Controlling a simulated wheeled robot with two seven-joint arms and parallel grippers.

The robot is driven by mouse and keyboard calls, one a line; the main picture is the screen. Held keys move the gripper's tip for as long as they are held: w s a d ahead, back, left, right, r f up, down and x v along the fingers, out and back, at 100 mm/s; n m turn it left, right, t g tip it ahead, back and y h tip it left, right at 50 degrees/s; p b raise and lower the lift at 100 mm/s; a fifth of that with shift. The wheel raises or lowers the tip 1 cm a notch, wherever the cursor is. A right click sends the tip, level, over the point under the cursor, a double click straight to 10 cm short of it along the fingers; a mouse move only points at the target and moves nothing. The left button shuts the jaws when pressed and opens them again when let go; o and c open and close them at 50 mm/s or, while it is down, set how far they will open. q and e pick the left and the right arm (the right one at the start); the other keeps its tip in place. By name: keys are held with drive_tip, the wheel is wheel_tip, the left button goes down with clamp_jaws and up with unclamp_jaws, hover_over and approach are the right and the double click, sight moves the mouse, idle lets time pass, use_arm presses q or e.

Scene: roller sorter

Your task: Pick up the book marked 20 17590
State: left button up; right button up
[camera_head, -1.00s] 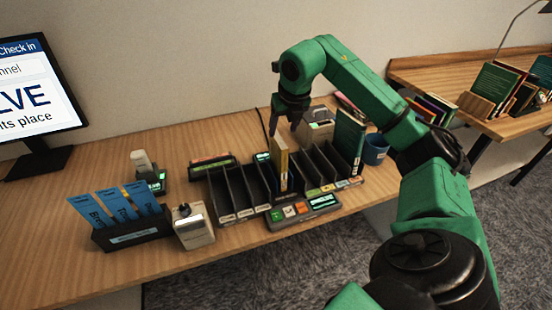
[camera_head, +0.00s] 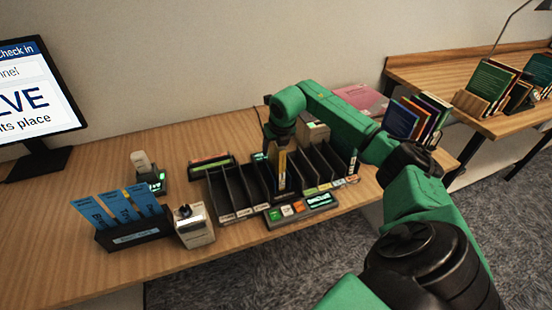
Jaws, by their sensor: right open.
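A thin yellow-tan book (camera_head: 282,170) stands upright in a middle slot of the black roller sorter (camera_head: 229,198). Its marking is too small to read, so I cannot tell whether it is 20 17590. My right gripper (camera_head: 279,148) is open and points down at the top of this book. The fingers are small and dark here, and I cannot tell whether they touch it. Another book stands at the sorter's right end, mostly hidden behind my right arm. My left gripper is out of view.
A lit button panel (camera_head: 301,210) lies before the sorter. Left of it are a beige device (camera_head: 193,228) and a black holder (camera_head: 131,234) with blue cards. A screen (camera_head: 35,90) stands far left. Several books (camera_head: 417,118) stand behind my right arm. The desk's left front is clear.

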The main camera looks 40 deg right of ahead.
drive_tip(key=shift+f, duration=0.25)
clamp_jaws()
idle(1.4)
